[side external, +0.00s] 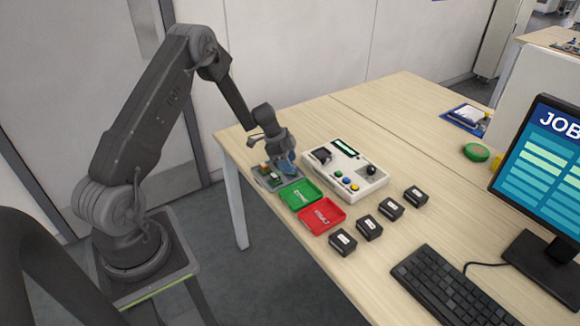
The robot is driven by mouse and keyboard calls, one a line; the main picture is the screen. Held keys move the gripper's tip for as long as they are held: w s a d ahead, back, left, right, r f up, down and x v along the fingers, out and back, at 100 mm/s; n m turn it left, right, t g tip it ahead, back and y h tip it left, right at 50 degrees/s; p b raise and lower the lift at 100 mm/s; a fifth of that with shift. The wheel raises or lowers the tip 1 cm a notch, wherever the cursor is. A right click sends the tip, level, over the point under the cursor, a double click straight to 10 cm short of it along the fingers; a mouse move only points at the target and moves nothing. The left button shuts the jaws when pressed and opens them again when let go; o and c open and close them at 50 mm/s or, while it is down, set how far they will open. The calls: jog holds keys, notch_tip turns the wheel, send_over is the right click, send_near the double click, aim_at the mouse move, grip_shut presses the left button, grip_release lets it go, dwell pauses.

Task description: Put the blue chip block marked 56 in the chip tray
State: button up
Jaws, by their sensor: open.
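A small grey tray (267,186) sits at the table's left edge and holds several small chip blocks, green, orange and pale ones among them. I take it for the chip tray. My gripper (285,164) is over the tray's right part, pointing down, with its jaws open. A blue patch shows at the jaws; it may be the blue chip block, but the marking 56 is too small to read. The gripper hides part of the tray, and I cannot tell whether the jaws touch anything.
A green tray (301,203) and a red tray (322,227) lie in front of the grey tray. A white tester box (345,187) stands close right of the gripper. Several black blocks, a keyboard (450,297) and a monitor (545,170) are farther right. The table's back middle is clear.

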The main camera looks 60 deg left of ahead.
jog(key=v, duration=1)
jog(key=s+d+r+n, duration=0.2)
jog(key=d+r, duration=0.7)
jog(key=r, duration=0.2)
jog(key=s+d+r+n+t+y, duration=0.1)
jog(key=s+d+r+n, duration=0.2)
jog(key=s+d+r, duration=0.2)
jog(key=s+d+r+n+t+y, duration=0.1)
jog(key=s+d+r+n, duration=0.3)
jog(key=s+d, duration=0.7)
jog(key=s+r+y, duration=0.1)
jog(key=s+r, duration=0.1)
jog(key=s, duration=0.3)
jog(key=shift+s, duration=0.4)
